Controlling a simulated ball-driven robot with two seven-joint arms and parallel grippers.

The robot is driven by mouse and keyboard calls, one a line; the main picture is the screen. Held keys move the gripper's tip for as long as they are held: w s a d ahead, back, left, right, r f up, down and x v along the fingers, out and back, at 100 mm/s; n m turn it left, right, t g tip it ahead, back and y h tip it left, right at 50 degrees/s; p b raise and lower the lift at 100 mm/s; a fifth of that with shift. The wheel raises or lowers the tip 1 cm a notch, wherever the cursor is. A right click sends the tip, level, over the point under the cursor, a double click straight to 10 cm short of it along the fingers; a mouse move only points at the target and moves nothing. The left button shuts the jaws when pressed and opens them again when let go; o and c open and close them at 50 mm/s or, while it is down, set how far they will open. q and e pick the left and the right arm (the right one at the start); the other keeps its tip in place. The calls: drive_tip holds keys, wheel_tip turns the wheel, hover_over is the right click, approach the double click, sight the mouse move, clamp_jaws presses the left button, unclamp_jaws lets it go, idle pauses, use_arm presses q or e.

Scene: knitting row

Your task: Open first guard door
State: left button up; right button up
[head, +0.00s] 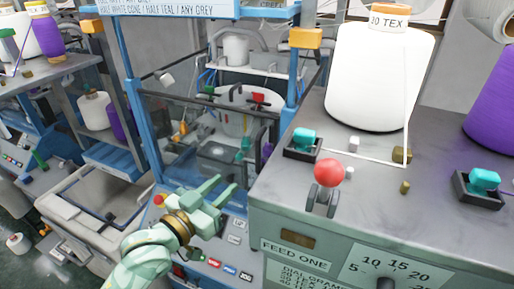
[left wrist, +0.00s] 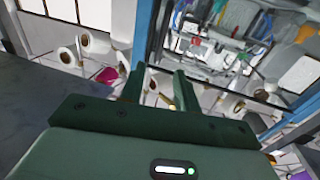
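The first guard door (head: 172,103) is a clear panel with a dark top rail, set between blue posts on the front of the knitting machine. It appears to stand across the machine's opening; whether it is fully shut I cannot tell. My left gripper (head: 222,192) is in front of the door's lower part, over the control panel, with its fingers apart and nothing between them. The same gripper (left wrist: 158,88) shows in the left wrist view, its two fingers spread, with a blue post (left wrist: 143,38) beyond them. Contact with the door is not visible. My right gripper is not in view.
A grey cabinet (head: 330,235) stands close on the right, with a red ball knob (head: 328,172), teal clips and a large white yarn cone (head: 380,75) on top. A control panel (head: 225,262) with coloured buttons lies below the door. Another machine stands at left.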

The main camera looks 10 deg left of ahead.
sight(256, 155)
use_arm(q)
drive_tip(key=p+x, duration=0.2)
drive_tip(key=x, duration=1.3)
drive_tip(key=shift+a+f, duration=0.1)
clamp_jaws()
